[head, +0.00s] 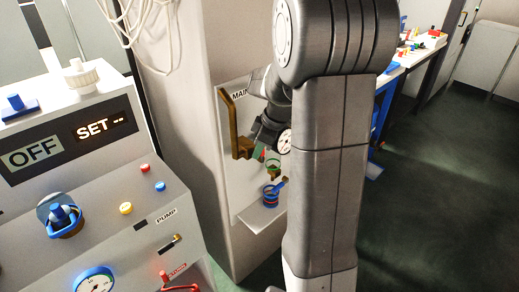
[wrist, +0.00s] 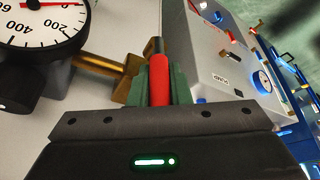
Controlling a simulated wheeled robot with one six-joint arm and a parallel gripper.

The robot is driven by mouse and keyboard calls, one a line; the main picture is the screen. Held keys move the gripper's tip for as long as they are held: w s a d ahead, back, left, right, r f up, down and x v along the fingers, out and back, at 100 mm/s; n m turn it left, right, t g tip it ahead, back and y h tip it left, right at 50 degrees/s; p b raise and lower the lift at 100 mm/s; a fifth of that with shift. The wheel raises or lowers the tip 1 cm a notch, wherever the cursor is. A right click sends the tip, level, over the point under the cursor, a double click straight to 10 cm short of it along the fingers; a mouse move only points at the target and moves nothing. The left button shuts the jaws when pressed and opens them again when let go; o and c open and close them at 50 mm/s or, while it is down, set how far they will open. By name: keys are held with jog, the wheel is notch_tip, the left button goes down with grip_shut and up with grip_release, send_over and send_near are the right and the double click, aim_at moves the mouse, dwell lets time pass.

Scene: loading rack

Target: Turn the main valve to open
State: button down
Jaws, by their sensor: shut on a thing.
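The main valve's red lever (wrist: 160,80), with a dark end, lies between the green finger pads of my gripper (wrist: 160,92) in the wrist view. My gripper is shut on it. Brass pipework (wrist: 95,63) runs to the valve's brass body. A round white gauge (wrist: 40,22) is on the left. In the head view my gripper (head: 265,158) is at the wall panel (head: 232,180) marked "MAIN", beside the brass pipe (head: 229,105) and the gauge (head: 284,142). My arm hides part of the panel, and the lever is hardly visible there.
A grey console (head: 110,190) with "OFF" and "SET --" displays, buttons and a "PUMP" label stands left of the panel. A workbench (head: 410,58) stands behind right. The green floor at right is clear.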

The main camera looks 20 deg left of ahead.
jog(key=s+f+n+t+h+b, duration=0.1)
jog(key=t+b, duration=0.6)
jog(key=b, duration=0.8)
jog(key=s+a+f+n+t+h+b, duration=0.1)
jog(key=t+b, duration=0.6)
jog(key=b, duration=0.8)
notch_tip(320, 180, down, 3)
jog(key=s+h, duration=0.1)
jog(key=h, duration=0.2)
jog(key=shift+s+a+r+n, duration=0.15)
jog(key=shift+s+a+n, duration=0.1)
jog(key=shift+s+n, duration=0.15)
jog(key=shift+r+t, duration=0.1)
jog(key=shift+t, duration=0.3)
jog(key=c, duration=1.3)
grip_release()
jog(key=shift+c, duration=0.2)
jog(key=p+v, duration=0.2)
jog(key=v, duration=1.1)
jog(key=shift+s, duration=0.35)
jog(key=shift+w, duration=0.1)
